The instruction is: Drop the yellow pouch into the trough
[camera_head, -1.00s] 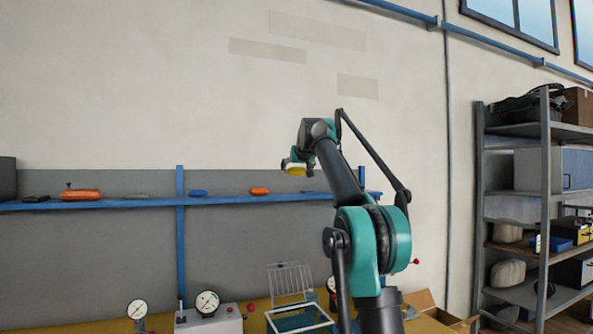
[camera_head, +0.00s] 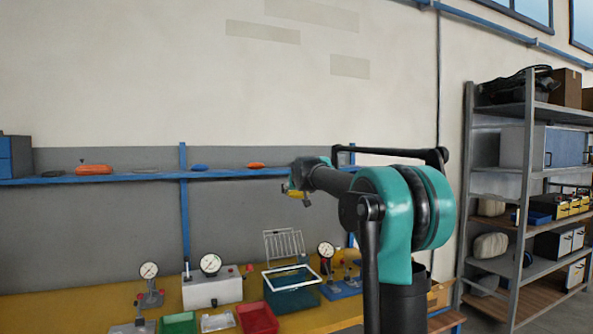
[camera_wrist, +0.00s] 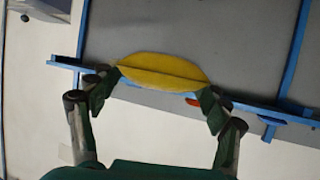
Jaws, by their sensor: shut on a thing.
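My gripper (camera_head: 297,192) is raised in front of the back panel in the head view, above the bench. In the wrist view its two fingers (camera_wrist: 159,92) are closed on the ends of the yellow pouch (camera_wrist: 162,66), a flat oval with a crease along it. In the head view the pouch is only a small yellow patch at the gripper. A teal open-topped container with a pale rim (camera_head: 293,298) stands on the bench below, a wire rack upright behind it; it looks like the trough. My arm hides some of the bench right of it.
A green bin (camera_head: 178,323) and a red bin (camera_head: 257,318) sit left of the container. Dial gauges (camera_head: 210,264) stand behind them. A blue shelf rail (camera_head: 225,173) with small items crosses the back panel. A storage rack (camera_head: 527,190) stands at right.

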